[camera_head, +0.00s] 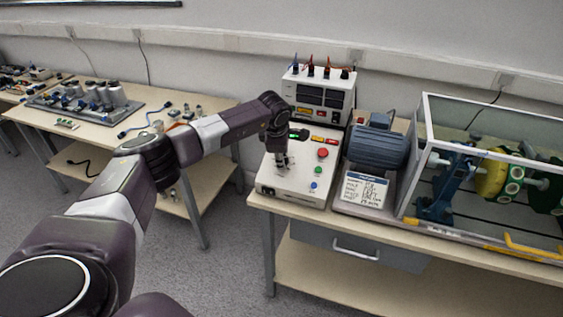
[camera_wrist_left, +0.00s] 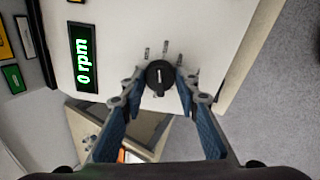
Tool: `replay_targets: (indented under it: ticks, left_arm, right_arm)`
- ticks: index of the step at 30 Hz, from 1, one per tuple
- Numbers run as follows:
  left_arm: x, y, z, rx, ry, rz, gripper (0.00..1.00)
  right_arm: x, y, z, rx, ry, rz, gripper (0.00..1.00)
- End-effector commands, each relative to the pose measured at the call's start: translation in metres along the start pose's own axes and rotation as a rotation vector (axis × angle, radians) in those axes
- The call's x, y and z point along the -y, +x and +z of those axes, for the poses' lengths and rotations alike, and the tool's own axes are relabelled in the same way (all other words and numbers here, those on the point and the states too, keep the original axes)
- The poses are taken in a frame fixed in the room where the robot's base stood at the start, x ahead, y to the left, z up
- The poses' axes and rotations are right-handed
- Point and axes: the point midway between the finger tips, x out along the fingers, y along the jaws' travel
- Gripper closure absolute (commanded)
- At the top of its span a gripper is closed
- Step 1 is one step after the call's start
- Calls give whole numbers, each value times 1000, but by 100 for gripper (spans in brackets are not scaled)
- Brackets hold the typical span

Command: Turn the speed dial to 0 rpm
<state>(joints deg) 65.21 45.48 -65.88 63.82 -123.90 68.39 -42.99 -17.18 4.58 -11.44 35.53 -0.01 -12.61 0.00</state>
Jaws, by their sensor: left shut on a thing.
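The white control box (camera_head: 268,184) stands on the bench in the head view. In the left wrist view, the black speed dial (camera_wrist_left: 159,78) sits on its panel, with a pale pointer line and small printed marks above it. The green display (camera_wrist_left: 84,58) reads 0 rpm. My left gripper (camera_wrist_left: 160,85) has its fingertips on either side of the dial and is shut on it. My right gripper is in neither view.
Red (camera_head: 323,153), green (camera_head: 318,170) and blue (camera_head: 313,185) buttons lie right of my gripper on the panel. A power supply (camera_head: 318,93) stands behind. A blue motor (camera_head: 378,147) and a guarded rig are to the right. A cluttered bench is at left.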

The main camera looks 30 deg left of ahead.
Motion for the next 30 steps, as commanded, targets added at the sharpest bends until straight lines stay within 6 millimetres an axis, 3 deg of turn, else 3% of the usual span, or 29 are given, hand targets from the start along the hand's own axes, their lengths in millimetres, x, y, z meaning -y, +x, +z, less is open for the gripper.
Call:
replay_targets:
  ticks: [12,30]
  left_arm:
    - [0,2,0,1,-397,-28,95]
    - [0,1,0,1,-965,-67,95]
  right_arm:
    - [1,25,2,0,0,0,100]
    - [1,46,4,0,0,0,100]
